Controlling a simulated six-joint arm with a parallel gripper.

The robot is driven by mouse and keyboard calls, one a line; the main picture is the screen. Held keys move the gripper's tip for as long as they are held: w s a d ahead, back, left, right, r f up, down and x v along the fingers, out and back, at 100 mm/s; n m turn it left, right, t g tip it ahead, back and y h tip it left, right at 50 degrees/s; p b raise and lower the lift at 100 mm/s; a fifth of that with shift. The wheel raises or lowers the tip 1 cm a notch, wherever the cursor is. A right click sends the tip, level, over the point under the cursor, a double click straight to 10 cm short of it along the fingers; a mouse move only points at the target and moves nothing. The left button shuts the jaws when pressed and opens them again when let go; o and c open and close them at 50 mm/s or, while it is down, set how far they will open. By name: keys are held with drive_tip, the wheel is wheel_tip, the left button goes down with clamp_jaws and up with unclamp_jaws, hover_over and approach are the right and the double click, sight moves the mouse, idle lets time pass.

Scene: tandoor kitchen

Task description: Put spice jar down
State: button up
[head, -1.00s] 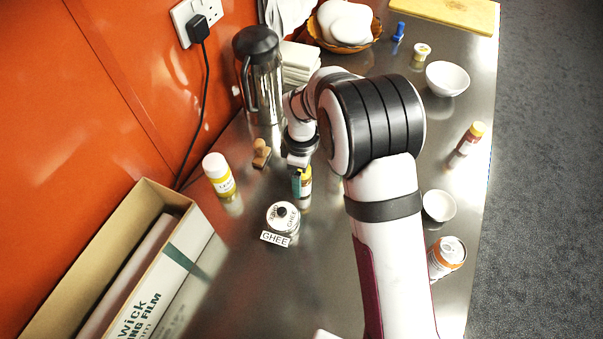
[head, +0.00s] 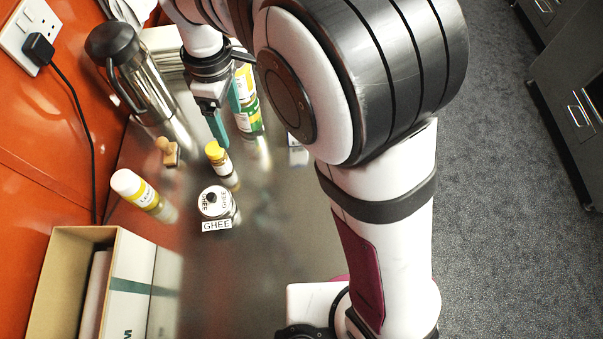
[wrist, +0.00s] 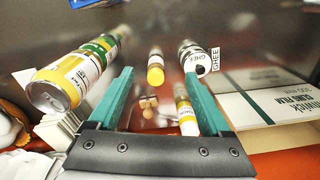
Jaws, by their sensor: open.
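The spice jar (head: 218,160), small with a yellow lid and a pale label, stands upright on the steel counter. My gripper (head: 230,128) is open and empty, just behind and above the jar in the head view. In the wrist view the jar (wrist: 155,68) shows beyond the gap between the teal fingertips (wrist: 158,76), apart from both.
The GHEE jar (head: 214,203) stands just in front of the spice jar. A wooden stamp (head: 167,152), white-capped bottle (head: 135,188), flask (head: 130,70) and open carton (head: 120,270) stand left. Bare counter lies in front.

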drive_tip(key=s+d+r+m, duration=0.4)
drive_tip(key=s+d+m, duration=0.5)
drive_tip(key=d+m, duration=0.3)
drive_tip(key=s+d+f+m+y, duration=0.1)
drive_tip(key=s+d+f+m, duration=0.1)
drive_tip(key=s+d+m, duration=0.3)
drive_tip(key=s+m, duration=0.4)
drive_tip(key=s, duration=0.2)
drive_tip(key=shift+s+d+y, duration=0.15)
drive_tip(key=shift+d+y, duration=0.15)
drive_tip(key=shift+d, duration=0.1)
